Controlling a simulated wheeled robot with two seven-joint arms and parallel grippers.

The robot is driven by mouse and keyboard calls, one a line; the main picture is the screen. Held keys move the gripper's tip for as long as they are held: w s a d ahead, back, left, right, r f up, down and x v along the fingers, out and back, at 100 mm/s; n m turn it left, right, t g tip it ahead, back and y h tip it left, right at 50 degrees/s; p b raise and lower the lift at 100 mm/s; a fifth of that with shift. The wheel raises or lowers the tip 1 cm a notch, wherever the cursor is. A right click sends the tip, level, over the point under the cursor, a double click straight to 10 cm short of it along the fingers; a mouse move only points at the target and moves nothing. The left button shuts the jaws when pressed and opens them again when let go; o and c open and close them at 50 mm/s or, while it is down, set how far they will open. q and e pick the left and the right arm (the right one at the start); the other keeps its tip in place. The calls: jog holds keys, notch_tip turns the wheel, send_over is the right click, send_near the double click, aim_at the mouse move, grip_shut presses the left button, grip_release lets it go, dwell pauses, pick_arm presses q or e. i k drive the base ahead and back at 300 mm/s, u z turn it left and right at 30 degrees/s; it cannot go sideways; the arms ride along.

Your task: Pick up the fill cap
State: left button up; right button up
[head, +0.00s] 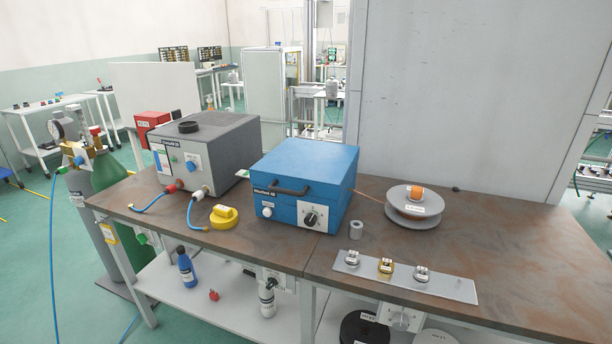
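A yellow round cap with a raised grip bar (224,216), which looks like the fill cap, lies on the brown workbench (270,235) near its front edge. It is left of the blue box and in front of the grey unit. A black round ring or neck (188,126) sits on top of the grey unit (205,150); I cannot tell whether it is open. Neither of my grippers is in view.
The blue box (305,185) stands right of the yellow cap. Blue hoses (190,215) lie close on its left. Farther right are a small grey cylinder (355,229), a wire spool (413,205) and a metal strip with fittings (445,284). Gas cylinders (108,172) stand at left.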

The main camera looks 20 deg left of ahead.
aim_at(223, 217)
jog(key=u, duration=1.2)
